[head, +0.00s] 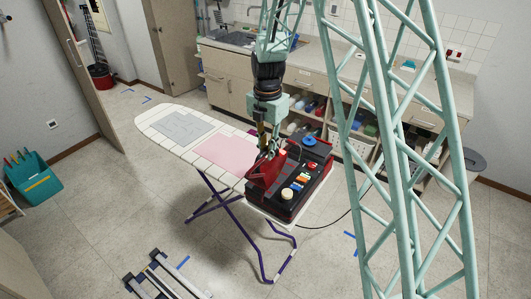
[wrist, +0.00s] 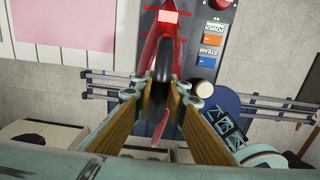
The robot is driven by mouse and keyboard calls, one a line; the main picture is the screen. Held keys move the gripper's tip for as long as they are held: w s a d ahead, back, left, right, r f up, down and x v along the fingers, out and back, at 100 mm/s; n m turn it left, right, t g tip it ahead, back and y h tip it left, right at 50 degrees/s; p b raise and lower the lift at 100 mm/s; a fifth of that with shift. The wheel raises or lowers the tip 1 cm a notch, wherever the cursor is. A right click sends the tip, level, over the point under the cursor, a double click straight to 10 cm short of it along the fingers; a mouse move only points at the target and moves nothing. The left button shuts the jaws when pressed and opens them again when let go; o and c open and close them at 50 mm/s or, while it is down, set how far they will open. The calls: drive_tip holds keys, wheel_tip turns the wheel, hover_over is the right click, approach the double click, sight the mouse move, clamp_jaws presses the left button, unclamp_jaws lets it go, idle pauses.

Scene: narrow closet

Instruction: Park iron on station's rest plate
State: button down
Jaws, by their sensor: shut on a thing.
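The red iron (head: 264,172) is at the left side of the dark steam station (head: 311,176), at the board's near end. My gripper (head: 268,150) reaches down from above and is shut on the iron. In the wrist view, the fingers of my gripper (wrist: 164,98) close on the iron's black handle from both sides. The red body of the iron (wrist: 157,22) runs up the picture beside the station's panel (wrist: 212,20) with its labels. The rest plate is mostly hidden under the iron, and I cannot tell whether the iron touches it.
The ironing board (head: 160,122) carries a grey cloth (head: 182,128) and a pink cloth (head: 222,155). The station has a blue cap (head: 309,141) and a cream knob (head: 287,194). A counter with shelves (head: 300,90) stands behind. A teal bin (head: 33,178) is at far left.

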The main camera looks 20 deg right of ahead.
sight(267, 163)
idle(0.3)
drive_tip(key=shift+f+p, duration=0.35)
drive_tip(key=shift+f, duration=1.5)
drive_tip(key=c, duration=2.6)
unclamp_jaws()
drive_tip(key=shift+o, duration=0.2)
wheel_tip(267, 163, up, 11)
drive_tip(key=shift+r+b, duration=0.2)
drive_tip(key=shift+b, duration=0.3)
drive_tip(key=shift+r, duration=0.4)
drive_tip(key=shift+r, duration=0.15)
